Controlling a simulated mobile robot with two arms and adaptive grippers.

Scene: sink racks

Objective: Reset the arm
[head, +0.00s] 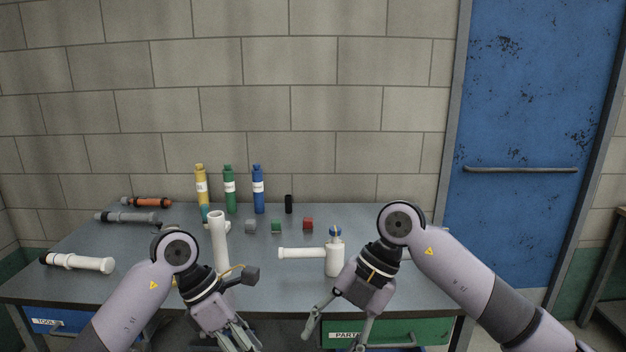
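My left gripper (238,342) hangs over the table's front edge at the bottom of the head view. Its fingers point down and are partly cut off by the frame, so I cannot tell whether they are open or shut. My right gripper (338,335) is in front of the table's front edge, above the green drawer. Its two fingers are spread wide, with nothing between them. Both my arms are bent, with the grippers pointing down.
The grey table (150,245) bears a white upright pipe (218,240) and a white pipe fitting with a blue-topped valve (334,258), near my grippers. Yellow (201,185), green (229,190) and blue (258,190) bottles stand behind small cubes. Pipes lie left.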

